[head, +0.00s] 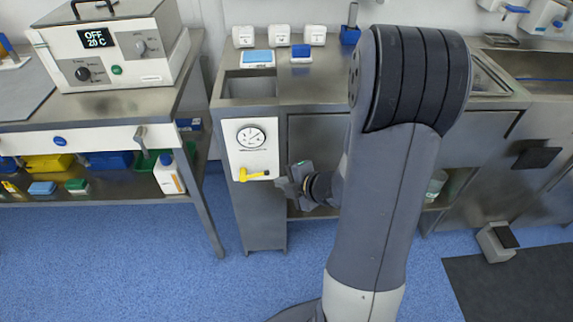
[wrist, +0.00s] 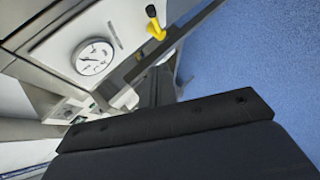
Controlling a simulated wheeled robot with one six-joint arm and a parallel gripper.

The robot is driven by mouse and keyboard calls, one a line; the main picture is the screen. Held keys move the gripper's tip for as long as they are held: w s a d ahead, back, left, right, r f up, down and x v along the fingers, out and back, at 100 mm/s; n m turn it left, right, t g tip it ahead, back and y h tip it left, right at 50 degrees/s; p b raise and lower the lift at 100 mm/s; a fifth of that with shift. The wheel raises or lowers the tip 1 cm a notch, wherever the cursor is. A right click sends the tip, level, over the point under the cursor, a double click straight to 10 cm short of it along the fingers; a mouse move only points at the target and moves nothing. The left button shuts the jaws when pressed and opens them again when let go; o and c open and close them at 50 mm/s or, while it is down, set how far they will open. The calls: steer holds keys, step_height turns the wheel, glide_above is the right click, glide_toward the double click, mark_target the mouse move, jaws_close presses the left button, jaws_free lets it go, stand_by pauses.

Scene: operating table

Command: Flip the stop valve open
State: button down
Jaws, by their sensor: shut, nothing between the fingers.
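The stop valve's yellow lever (head: 255,175) sits low on a white panel (head: 237,158) on the front of the steel counter. In the head view it lies about level, its pivot at the left and its free end to the right. It also shows at the top of the wrist view (wrist: 154,22). My gripper (head: 281,185) is just right of the lever's free end, shut and empty. A small gap seems to part them, but I cannot tell their depth apart. In the wrist view my gripper's dark body fills the bottom.
A round dial gauge (head: 250,137) is above the lever on the same panel. A steel sink (head: 250,86) is set in the counter above. A side table (head: 100,126) with a heating bath (head: 112,45) stands at the left. Blue floor (head: 130,250) is open below.

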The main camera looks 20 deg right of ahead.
steer(key=b, duration=0.2)
glide_toward(257, 176)
steer(key=w+a+f, duration=0.2)
steer(key=a, duration=0.2)
steer(key=shift+w+d+f, duration=0.3)
steer(key=shift+w+d, duration=0.15)
steer(key=shift+w, duration=0.15)
steer(key=shift+w+d+f, duration=0.3)
steer(key=shift+w+d, duration=0.2)
steer(key=shift+w, duration=0.1)
steer(key=shift+f, duration=0.1)
steer(key=f+b, duration=0.2)
steer(key=b, duration=0.1)
steer(key=shift+s+d, duration=0.15)
steer(key=shift+d, duration=0.25)
steer(key=shift+r, duration=0.15)
